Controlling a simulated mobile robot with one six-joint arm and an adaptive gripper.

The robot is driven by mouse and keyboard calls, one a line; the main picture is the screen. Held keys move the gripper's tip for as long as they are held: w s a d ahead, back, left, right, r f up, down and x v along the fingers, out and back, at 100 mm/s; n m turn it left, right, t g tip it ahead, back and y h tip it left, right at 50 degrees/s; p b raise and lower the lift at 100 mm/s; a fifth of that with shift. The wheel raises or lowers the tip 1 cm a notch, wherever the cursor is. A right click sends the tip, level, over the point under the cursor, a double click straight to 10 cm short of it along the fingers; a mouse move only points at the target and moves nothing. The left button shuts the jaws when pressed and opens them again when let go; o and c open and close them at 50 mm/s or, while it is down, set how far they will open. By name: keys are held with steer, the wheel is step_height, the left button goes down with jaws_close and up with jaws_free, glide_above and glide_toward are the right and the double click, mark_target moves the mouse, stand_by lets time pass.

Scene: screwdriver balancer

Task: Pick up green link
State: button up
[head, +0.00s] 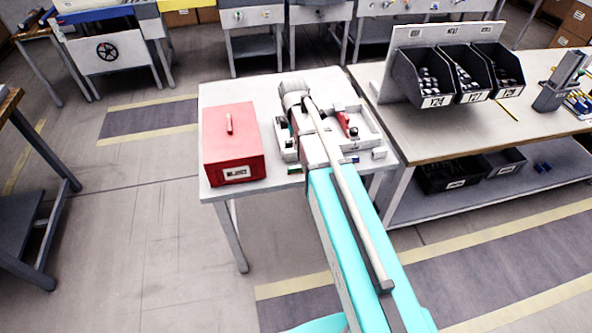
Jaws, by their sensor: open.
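A small green piece (294,169) shows at the front edge of the white table (222,192), just left of my turquoise arm. It may be the green link, but it is too small to tell. My arm reaches from the bottom right up over the table, and its grey wrist end is above the table's far middle. The arm hides my gripper and its fingers, so I cannot see where they are relative to the green piece. A light grey fixture (375,135) stands around and partly behind the arm, with a red part (344,122) in it.
A red toolbox (233,150) stands on the table's left side. A small blue piece (352,159) lies at the front edge, right of the arm. A workbench (440,142) with black bins (421,80) adjoins on the right. The floor left of the table is clear.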

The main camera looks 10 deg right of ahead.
steer(key=shift+f, duration=0.15)
steer(key=b, duration=0.9)
glide_above(294, 167)
step_height(294, 167, down, 8)
steer(key=shift+f, duration=0.2)
stand_by(0.4)
steer(key=shift+f+b, duration=2.4)
steer(key=shift+f, duration=0.15)
jaws_close()
